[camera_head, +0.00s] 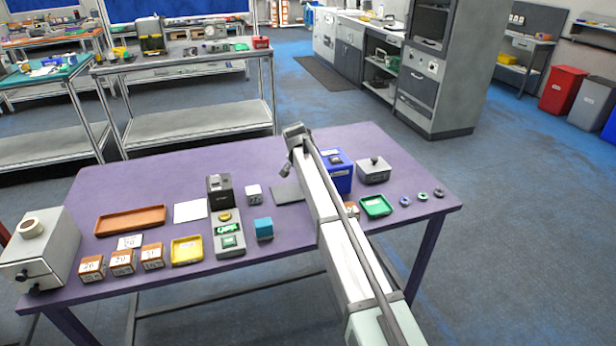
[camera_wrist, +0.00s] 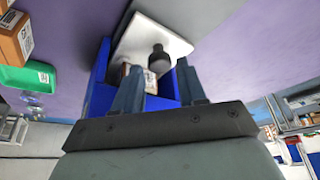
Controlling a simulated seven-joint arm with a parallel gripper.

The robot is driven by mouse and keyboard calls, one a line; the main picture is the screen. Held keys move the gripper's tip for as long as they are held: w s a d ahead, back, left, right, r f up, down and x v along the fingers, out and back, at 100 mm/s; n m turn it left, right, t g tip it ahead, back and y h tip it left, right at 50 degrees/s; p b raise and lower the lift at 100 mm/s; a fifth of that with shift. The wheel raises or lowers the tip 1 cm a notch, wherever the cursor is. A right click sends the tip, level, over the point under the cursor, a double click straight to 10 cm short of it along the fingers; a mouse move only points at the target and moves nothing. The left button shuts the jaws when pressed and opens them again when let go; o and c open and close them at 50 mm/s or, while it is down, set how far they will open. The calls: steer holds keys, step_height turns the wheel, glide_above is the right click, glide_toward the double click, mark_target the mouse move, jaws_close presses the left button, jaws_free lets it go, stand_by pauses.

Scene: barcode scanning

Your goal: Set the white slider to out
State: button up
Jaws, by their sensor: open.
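My gripper (camera_wrist: 160,66) is open in the wrist view, with its two fingers apart over a blue box (camera_wrist: 97,96). A pale plate with a black knob (camera_wrist: 158,58) shows between and beyond the fingertips. I cannot tell whether the fingers touch anything. In the head view the blue box (camera_head: 342,182) stands right of my arm, which hides part of it; my fingers are not clear there. No part is clearly marked as the white slider. A whitish box (camera_head: 48,250) with dark knobs on its front stands at the table's left end, with a tape roll on top.
A grey lidded box (camera_head: 374,174) and a green tray (camera_head: 376,206) stand near the blue box. A dark device (camera_head: 220,190), a teal cube (camera_head: 264,229), a yellow tray (camera_head: 187,250) and several labelled brown blocks (camera_head: 122,262) stand on the purple table (camera_head: 150,190). Its back middle is fairly clear.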

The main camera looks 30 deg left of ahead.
steer(key=shift+x, duration=0.75)
steer(key=shift+c, duration=0.5)
jaws_close()
